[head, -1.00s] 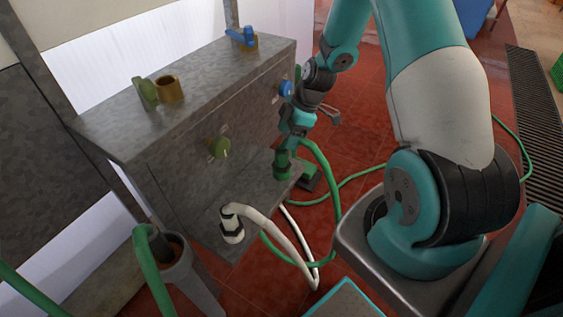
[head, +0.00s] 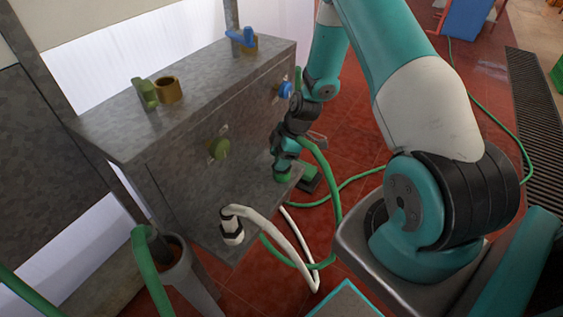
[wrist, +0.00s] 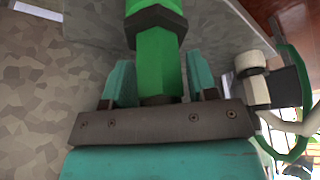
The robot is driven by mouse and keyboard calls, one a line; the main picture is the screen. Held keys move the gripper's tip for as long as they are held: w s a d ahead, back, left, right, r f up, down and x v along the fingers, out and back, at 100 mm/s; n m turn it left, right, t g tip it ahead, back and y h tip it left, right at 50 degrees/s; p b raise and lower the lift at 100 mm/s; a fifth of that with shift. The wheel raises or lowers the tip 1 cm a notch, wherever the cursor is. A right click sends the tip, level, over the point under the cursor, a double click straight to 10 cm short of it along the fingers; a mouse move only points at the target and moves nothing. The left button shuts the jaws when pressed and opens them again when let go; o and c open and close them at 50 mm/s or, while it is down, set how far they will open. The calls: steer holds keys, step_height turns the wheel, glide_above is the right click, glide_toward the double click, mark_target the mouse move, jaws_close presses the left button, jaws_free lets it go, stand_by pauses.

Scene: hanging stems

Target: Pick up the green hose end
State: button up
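The green hose (head: 333,180) runs down to the floor.
The grey metal box (head: 180,160) with a green knob (head: 219,148) and a blue knob (head: 285,89) is close beside my arm. Red tiled floor (head: 365,215) lies to the right.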

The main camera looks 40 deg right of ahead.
steer(key=c, duration=0.7)
steer(key=shift+o, duration=0.2)
steer(key=shift+r, duration=0.15)
